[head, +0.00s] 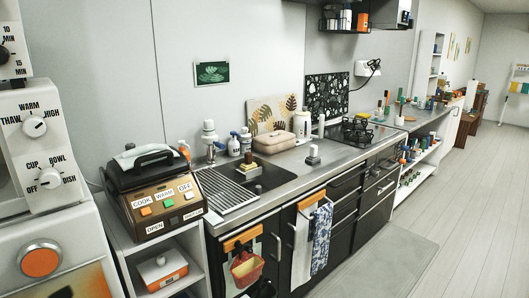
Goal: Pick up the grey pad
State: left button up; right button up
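No small item in the head view can be clearly made out as the grey pad. A small block with a pale grey top (313,158) stands on the counter at the right of the dark sink (268,181); it is too small to tell what it is. A tiny pale item (258,188) shows at the sink and is also unclear. A large flat grey mat (400,258) lies on the floor in front of the drawers. Neither of my grippers is in view.
The metal counter (225,213) runs from left to back right, with a ribbed drainer (228,188), a beige case (274,142) and a hob (357,131). A brown-fronted appliance (163,205) stands at the left. Towels hang on the cabinet front. The floor at right is clear.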

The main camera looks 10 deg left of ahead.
aim_at(313, 159)
jog(key=u, duration=2.05)
jog(key=z, duration=2.05)
jog(key=i+l+u, duration=0.35)
jog(key=i+l, duration=0.4)
jog(key=i, duration=0.1)
